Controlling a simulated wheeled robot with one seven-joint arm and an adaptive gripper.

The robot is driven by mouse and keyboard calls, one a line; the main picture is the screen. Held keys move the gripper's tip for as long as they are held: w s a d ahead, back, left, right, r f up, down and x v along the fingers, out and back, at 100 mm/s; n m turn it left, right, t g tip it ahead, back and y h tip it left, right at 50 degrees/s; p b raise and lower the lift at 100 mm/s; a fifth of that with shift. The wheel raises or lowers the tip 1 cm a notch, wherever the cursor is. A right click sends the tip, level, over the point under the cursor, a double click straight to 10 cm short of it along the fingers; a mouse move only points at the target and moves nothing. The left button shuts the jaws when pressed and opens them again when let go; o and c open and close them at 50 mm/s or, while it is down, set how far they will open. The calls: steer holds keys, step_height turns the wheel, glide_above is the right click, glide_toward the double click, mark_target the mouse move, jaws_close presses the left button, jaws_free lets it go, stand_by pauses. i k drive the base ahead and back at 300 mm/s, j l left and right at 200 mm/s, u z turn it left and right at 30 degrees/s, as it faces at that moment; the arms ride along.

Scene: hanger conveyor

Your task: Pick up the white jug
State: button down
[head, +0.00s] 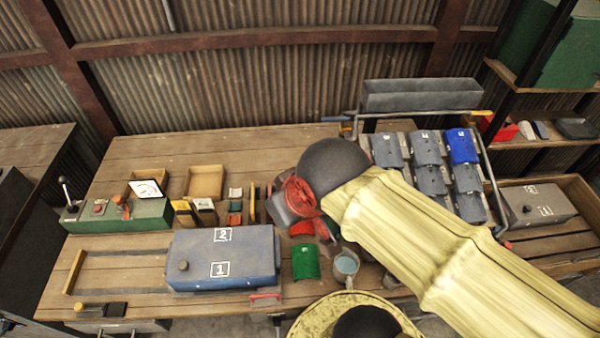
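A small pale grey-white jug (346,273) stands upright near the front edge of the table, right of a green curved piece. Its open top faces up and shows a bluish inside. It is the only jug I can make out, and part of its right side is close to my yellow-sleeved arm. My arm reaches in from the lower right and ends at a dark round joint behind and above the jug. Red and grey parts beside that joint may belong to my gripper, but its fingers cannot be made out. Nothing is seen touching the jug.
A blue-grey numbered case (222,257) lies left of a green curved piece (306,262). A green control box (122,215) with a lever stands at far left. A rack of grey and blue pieces (430,180) stands behind my arm. Bare tabletop (200,150) lies at the back left.

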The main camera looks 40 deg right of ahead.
mark_target(346, 264)
steer(key=z, duration=1.7)
steer(key=k+j+u, duration=0.15)
steer(key=k, duration=0.25)
steer(key=k+z, duration=0.15)
steer(key=z, duration=0.15)
steer(key=k+z, duration=0.1)
steer(key=z, duration=0.2)
